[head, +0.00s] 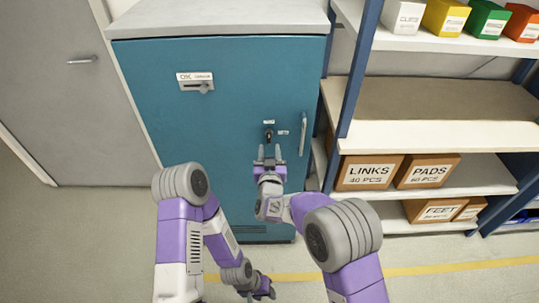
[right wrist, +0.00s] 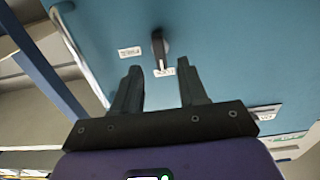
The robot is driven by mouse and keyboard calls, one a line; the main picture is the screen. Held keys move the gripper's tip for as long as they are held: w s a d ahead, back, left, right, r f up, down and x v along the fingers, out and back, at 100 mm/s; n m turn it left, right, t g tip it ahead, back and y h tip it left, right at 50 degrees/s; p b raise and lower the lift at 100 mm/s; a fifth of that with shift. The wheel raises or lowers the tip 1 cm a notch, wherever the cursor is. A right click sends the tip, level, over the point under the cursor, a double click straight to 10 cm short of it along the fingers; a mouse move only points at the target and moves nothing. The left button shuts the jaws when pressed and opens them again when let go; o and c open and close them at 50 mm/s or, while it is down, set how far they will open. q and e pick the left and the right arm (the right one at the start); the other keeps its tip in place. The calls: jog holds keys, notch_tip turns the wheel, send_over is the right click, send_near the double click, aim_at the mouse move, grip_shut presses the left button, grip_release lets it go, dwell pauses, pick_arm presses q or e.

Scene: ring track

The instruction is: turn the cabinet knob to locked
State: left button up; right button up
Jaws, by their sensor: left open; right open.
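The cabinet (head: 228,105) is teal with a grey top, and its door is shut. The dark knob (head: 268,134) is on the door's right part, left of the door handle. In the right wrist view the knob (right wrist: 158,46) has a pale pointer mark toward one small label (right wrist: 165,72), the upper one in the head view. A second label (right wrist: 130,52) is beside the knob; neither can be read. My right gripper (head: 269,154) is open just below the knob, fingers apart, not touching it. My left gripper (head: 266,289) is open and empty, low near the floor.
A vertical door handle (head: 303,134) stands close right of the knob. A sliding sign (head: 195,82) is at upper left. Shelves with boxes (head: 368,172) stand to the right, their blue post (head: 358,75) near the cabinet. A grey door (head: 60,100) is at left.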

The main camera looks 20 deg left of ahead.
jog(key=shift+v, duration=1)
jog(key=s+d+f+m+g+h, duration=0.1)
jog(key=s+d+f+g, duration=0.25)
jog(key=d+f, duration=0.65)
jog(key=s+d+f+m+g+h, duration=0.1)
jog(key=s+d+f+g, duration=0.2)
jog(key=d+f+g, duration=0.55)
jog(key=s+d+f+m+g, duration=0.1)
jog(key=s+f, duration=0.3)
jog(key=s, duration=0.4)
jog(key=s+d+f+m+g+p, duration=0.1)
jog(key=s+d+f+g, duration=0.1)
jog(key=s, duration=0.6)
jog(key=s+d+f+m+g+y, duration=0.1)
jog(key=s+d+f, duration=0.3)
jog(key=s, duration=0.4)
jog(key=shift+s+d+f+m+g+p, duration=0.25)
jog(key=shift+f+m+g, duration=0.25)
jog(key=shift+f, duration=0.3)
